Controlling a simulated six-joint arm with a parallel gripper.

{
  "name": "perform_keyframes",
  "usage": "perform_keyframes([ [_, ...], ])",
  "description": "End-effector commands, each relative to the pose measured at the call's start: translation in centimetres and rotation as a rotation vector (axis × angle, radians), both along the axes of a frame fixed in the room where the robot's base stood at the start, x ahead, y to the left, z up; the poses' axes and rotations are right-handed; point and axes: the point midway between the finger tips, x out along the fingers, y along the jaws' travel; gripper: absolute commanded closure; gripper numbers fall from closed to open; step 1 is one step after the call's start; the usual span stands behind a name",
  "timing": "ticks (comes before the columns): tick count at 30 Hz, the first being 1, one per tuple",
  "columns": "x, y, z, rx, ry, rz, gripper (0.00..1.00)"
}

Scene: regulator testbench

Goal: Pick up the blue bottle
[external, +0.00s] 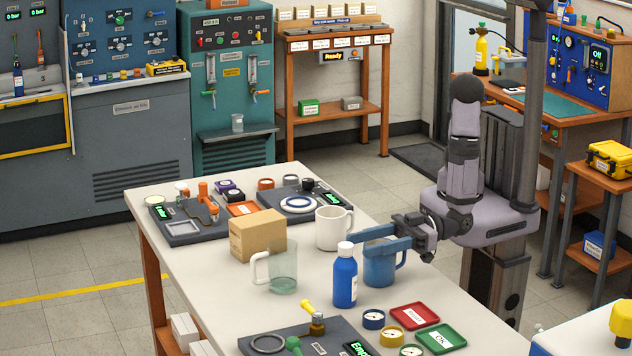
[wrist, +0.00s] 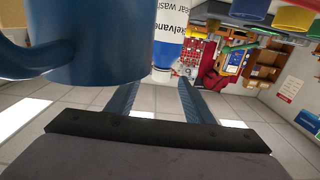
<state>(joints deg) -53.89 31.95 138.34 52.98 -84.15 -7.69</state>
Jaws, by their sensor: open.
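The blue bottle (external: 345,278) with a white cap stands upright on the table. In the wrist view, the bottle (wrist: 169,50) appears upside down, its lettered label partly visible, just beyond my fingertips. My gripper (external: 358,242) is open and empty, its blue fingers pointing left near cap height, close to the bottle. In the wrist view my gripper (wrist: 158,84) shows its two fingers spread apart. A blue mug (external: 380,268) stands right beside the bottle, under my fingers. The mug (wrist: 105,40) fills the upper left of the wrist view. I cannot tell whether anything touches.
A clear glass mug (external: 283,268) stands left of the bottle, and a white mug (external: 333,228) behind it. A cardboard box (external: 257,235) is farther left. Red (external: 414,316) and green (external: 440,338) labelled trays lie in front. Some bare table (external: 215,270) shows at the left.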

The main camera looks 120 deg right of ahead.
Motion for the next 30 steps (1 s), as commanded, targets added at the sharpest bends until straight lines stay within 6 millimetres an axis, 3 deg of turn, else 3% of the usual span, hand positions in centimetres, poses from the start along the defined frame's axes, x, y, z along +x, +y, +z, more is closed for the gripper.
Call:
perform_keyframes([
  [8,1.0,0.0,0.1,-0.001,0.001,-0.001,0.52],
  [21,5.6,0.3,0.0,-0.001,0.002,-0.001,0.52],
  [30,5.9,0.4,-0.1,-0.001,0.001,0.001,0.55],
])
